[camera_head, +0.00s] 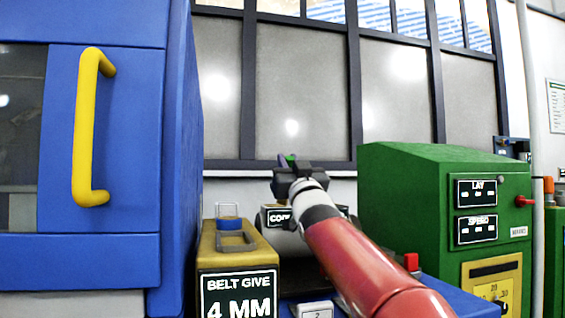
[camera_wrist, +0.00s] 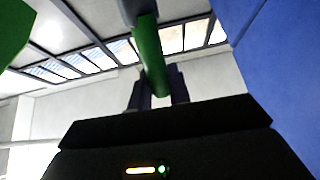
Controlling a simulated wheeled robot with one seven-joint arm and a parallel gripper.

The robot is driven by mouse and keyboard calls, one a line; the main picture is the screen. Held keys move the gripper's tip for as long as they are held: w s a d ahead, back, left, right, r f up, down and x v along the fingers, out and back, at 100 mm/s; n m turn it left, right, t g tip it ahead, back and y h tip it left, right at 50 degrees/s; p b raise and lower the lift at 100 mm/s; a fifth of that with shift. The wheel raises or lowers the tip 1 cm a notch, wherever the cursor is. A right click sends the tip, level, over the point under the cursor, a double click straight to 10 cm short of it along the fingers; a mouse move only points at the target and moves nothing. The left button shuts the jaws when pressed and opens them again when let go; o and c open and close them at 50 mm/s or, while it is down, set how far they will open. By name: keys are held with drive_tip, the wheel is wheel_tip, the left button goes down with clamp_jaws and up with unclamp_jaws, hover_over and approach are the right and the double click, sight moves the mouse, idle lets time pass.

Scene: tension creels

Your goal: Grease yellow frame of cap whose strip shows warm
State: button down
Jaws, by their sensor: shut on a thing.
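My gripper (camera_head: 290,168) is up in front of the window wall, at the end of my raised red arm. It is shut on a green stick-like tool (camera_wrist: 150,58) with a dark end, whose green part also shows small in the head view (camera_head: 291,159). In the wrist view the tool stands between the two dark fingers (camera_wrist: 158,90). No cap with a warm strip can be made out in either view. The tool touches nothing else that I can see.
A blue cabinet (camera_head: 178,120) with a yellow handle (camera_head: 85,130) stands left. A yellow block (camera_head: 209,258) marked "BELT GIVE 4 MM" is low centre. A pale drum (camera_head: 290,245) is partly behind my arm. A green machine (camera_head: 420,200) with a yellow dial panel (camera_head: 480,292) stands right.

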drive_tip(key=shift+b, duration=0.3)
drive_tip(key=shift+f+b, duration=0.1)
drive_tip(key=shift+b, duration=0.2)
idle(3.4)
wheel_tip(320, 180, up, 6)
drive_tip(key=p, duration=0.5)
drive_tip(key=shift+p, duration=0.3)
